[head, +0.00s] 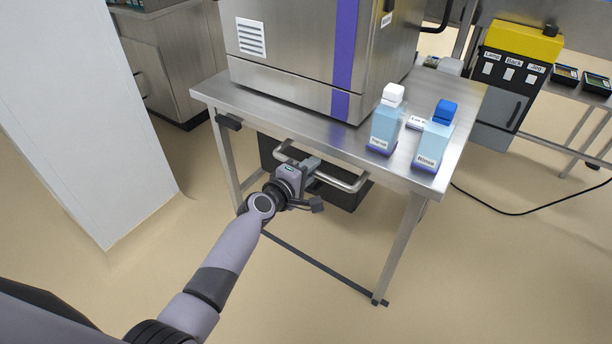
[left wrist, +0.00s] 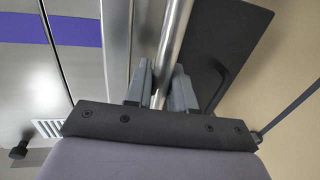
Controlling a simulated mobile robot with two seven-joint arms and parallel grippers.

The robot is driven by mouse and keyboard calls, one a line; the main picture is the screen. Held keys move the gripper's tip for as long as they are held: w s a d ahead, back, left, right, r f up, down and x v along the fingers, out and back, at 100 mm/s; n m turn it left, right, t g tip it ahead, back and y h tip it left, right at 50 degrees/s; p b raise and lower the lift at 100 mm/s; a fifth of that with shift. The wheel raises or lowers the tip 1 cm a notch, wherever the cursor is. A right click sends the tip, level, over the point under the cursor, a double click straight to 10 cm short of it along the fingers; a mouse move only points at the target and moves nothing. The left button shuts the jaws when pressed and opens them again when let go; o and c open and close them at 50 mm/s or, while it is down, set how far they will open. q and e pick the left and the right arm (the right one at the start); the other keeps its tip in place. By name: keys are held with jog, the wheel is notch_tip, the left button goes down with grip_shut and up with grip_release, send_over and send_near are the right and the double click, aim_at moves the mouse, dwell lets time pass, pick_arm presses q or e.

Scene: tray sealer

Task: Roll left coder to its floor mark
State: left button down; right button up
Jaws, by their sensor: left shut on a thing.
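A steel machine (head: 290,50) with a purple stripe stands on a steel table (head: 240,103); I cannot tell whether this is the left coder. A curved steel bar handle (head: 345,183) sits below the table top, in front of a dark box (head: 347,198). My left gripper (head: 303,173) is at this handle. In the left wrist view, the handle (left wrist: 175,45) passes between the two grey fingers of my left gripper (left wrist: 160,90), which is shut on it. A dark strip (head: 325,267) runs low between the table legs; I cannot tell whether it is a floor mark. My right gripper is out of view.
Two blue bottles, one with a white cap (head: 384,125) and one with a blue cap (head: 433,140), stand at the table's right end. A yellow-topped unit (head: 515,75) stands farther right. A black cable (head: 520,212) lies on the floor there. A white panel (head: 80,110) stands left. The front floor is clear.

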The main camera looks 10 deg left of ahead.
pick_arm(q)
jog(key=shift+w+d, duration=0.15)
jog(key=shift+w, duration=0.1)
jog(key=shift+w+r, duration=0.15)
jog(key=shift+r, duration=0.1)
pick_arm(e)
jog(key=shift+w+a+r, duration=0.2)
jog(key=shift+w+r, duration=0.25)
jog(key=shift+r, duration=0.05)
pick_arm(q)
jog(key=c, duration=1.1)
grip_release()
jog(key=shift+d, duration=0.1)
jog(key=shift+f, duration=0.15)
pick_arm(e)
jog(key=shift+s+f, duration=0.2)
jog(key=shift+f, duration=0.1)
